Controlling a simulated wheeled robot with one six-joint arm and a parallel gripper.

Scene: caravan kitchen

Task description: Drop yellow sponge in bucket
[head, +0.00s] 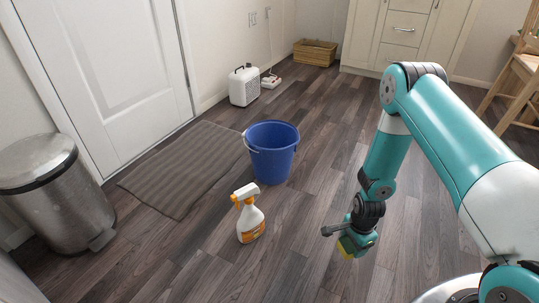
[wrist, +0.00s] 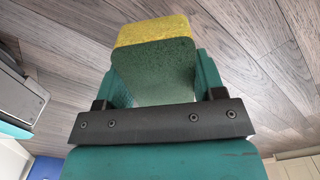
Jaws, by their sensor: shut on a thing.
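The yellow sponge (wrist: 157,32) has a dark green scouring side. My gripper (wrist: 155,85) is shut on it, with one finger at each side, in the wrist view.
A white and orange spray bottle (head: 249,217) stands in front of the bucket. A grey mat (head: 187,167) lies left of it, and a steel bin (head: 58,193) stands at far left. Floor between bucket and gripper is clear.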

